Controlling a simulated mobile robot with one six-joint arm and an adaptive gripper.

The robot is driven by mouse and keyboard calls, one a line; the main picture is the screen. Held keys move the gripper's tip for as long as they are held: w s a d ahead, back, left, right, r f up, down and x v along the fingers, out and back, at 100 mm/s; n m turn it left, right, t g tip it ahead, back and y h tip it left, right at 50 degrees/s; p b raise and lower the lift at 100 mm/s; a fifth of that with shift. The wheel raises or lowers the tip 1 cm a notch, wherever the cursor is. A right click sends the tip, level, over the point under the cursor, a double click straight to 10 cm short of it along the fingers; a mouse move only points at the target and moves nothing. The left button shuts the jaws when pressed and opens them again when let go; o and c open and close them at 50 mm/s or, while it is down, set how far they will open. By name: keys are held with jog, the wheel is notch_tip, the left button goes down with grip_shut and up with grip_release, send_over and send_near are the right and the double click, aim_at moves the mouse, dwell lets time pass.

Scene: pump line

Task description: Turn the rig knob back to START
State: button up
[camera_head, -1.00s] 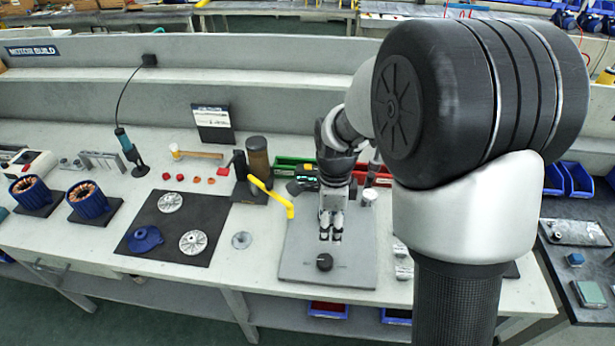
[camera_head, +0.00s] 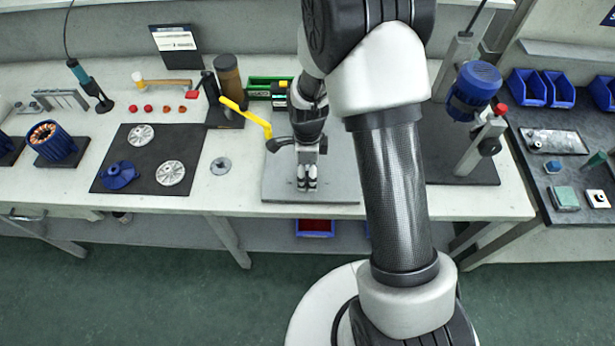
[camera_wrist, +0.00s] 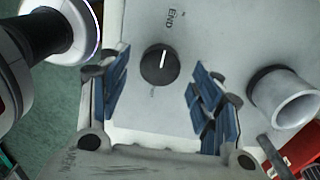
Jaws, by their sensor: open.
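The rig knob (camera_wrist: 160,65) is round and black with a white pointer line, on a pale grey plate. In the wrist view its pointer faces up the picture, roughly toward the printed END; smaller print below the knob is too blurred to read. My gripper (camera_wrist: 160,78) is open, its blue-padded fingers on either side of the knob in the picture, with visible gaps. I cannot tell how far above the knob they are. In the head view my gripper (camera_head: 307,188) is over the rig plate (camera_head: 340,190) and hides the knob.
A yellow lever (camera_head: 245,116) stands just left of my gripper. A pale cylinder (camera_wrist: 285,98) shows right of the fingers in the wrist view. A dark mat (camera_head: 120,178) with discs lies left; a blue motor (camera_head: 474,88) stands right.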

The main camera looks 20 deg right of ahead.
jog(key=shift+f, duration=1)
jog(key=c, duration=1.1)
